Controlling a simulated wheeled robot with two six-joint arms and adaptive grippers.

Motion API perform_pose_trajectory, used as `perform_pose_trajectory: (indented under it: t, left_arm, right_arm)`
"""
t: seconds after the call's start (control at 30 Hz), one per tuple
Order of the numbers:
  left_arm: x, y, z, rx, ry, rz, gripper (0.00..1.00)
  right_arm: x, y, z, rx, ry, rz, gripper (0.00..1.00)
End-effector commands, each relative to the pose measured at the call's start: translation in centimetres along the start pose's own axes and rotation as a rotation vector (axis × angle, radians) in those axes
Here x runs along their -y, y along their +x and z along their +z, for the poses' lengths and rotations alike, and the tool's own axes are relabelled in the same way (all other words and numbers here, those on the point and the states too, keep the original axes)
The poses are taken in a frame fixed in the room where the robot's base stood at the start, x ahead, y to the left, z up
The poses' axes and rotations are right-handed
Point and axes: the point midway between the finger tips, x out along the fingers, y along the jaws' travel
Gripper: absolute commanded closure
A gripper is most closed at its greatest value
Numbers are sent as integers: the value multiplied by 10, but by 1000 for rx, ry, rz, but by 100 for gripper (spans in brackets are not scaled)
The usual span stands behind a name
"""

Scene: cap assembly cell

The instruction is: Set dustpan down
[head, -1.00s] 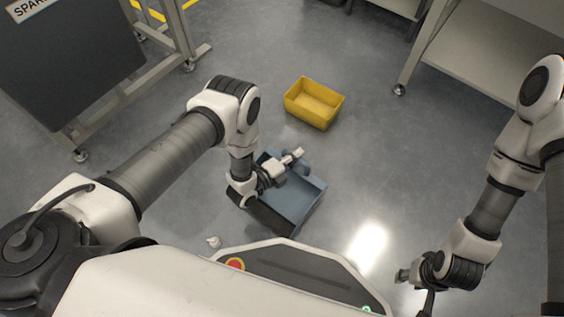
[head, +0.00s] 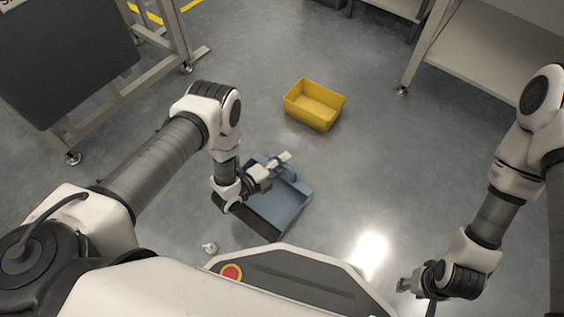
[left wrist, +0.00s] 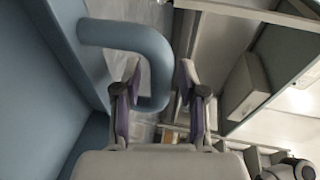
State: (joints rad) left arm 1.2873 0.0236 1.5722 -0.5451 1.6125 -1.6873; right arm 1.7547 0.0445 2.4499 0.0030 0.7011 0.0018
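The blue-grey dustpan (head: 285,207) is in the head view beside my left arm, apparently at floor level; contact with the floor is unclear. My left gripper (head: 284,157) is at its handle (head: 271,171). In the left wrist view the looped handle (left wrist: 158,62) shows between the two spread fingers of my left gripper (left wrist: 158,88), with a gap on the left finger's side. The pan's blue wall (left wrist: 40,90) fills the left of that view. My right gripper (head: 404,285) is at lower right, away from the dustpan; its finger gap is too small to judge.
A yellow bin (head: 314,104) stands on the floor beyond the dustpan. A small white scrap (head: 209,248) lies near my base. A dark-panelled wheeled stand (head: 70,60) is at left and a grey table (head: 490,60) at upper right. Floor right of the dustpan is clear.

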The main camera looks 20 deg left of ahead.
Motion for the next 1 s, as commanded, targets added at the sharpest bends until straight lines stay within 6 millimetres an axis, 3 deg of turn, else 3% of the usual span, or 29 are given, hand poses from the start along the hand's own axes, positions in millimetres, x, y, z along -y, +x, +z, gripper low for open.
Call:
perform_pose_trajectory:
  t: [0.33,0.8,1.0]
  left_arm:
    - [5,-4,0,1,0,0,56]
    - [6,-110,0,2,0,2,56]
    - [3,-121,0,0,0,-1,56]
  right_arm:
    - [0,-6,0,1,0,0,60]
    - [1,-56,2,6,-9,-1,60]
    - [1,-58,2,6,-9,-1,60]
